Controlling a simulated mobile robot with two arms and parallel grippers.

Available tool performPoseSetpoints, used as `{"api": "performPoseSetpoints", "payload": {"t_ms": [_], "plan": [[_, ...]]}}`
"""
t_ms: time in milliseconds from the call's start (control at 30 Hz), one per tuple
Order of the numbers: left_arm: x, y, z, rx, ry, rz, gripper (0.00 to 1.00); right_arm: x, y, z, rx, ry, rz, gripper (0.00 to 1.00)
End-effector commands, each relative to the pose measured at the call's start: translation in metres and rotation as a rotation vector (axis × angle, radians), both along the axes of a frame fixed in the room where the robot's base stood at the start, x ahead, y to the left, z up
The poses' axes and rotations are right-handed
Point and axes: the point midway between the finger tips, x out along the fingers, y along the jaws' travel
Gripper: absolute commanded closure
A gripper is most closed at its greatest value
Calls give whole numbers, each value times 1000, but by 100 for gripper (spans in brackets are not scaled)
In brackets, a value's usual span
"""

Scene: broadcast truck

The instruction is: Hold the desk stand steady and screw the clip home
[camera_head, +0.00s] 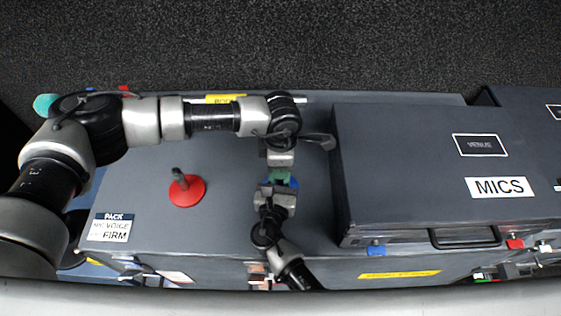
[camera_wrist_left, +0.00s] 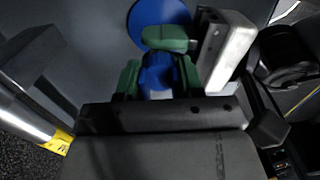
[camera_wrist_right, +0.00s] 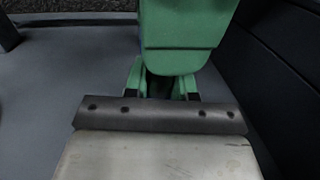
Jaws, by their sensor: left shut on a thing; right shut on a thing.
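A blue desk stand (camera_head: 294,182) is on the grey case top, mostly hidden by my grippers. Its round blue base (camera_wrist_left: 150,12) and blue upright part (camera_wrist_left: 157,75) show in the left wrist view. My left gripper (camera_wrist_left: 158,78) is shut on the upright part, between green fingertips. My right gripper (camera_head: 276,187) is shut on the clip, close against the left gripper. The joint between clip and stand is hidden, so its seating cannot be told.
A red round stand (camera_head: 187,191) with a dark stem is left of the grippers. A dark case labelled MICS (camera_head: 400,180) rises close on the right. A PACK label (camera_head: 110,228) is at the front left. Case top around the red stand is clear.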

Motion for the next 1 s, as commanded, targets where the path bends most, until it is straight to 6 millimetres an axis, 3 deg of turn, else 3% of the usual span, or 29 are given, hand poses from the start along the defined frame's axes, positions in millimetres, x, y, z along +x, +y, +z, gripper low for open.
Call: {"api": "performPoseSetpoints", "payload": {"t_ms": [400, 533, 700, 1000], "plan": [[1, 1, 0, 3, -2, -989, 91, 0, -1, 0, 0, -1, -2, 100], [1, 1, 0, 4, -3, -1237, 91, 0, -1, 0, 0, -1, -2, 100], [1, 1, -1, 3, -2, -1400, 91, 0, -1, 0, 0, -1, -2, 100], [2, 1, -1, 3, -3, -1418, 91, 0, 0, 0, 0, -1, -1, 100]]}}
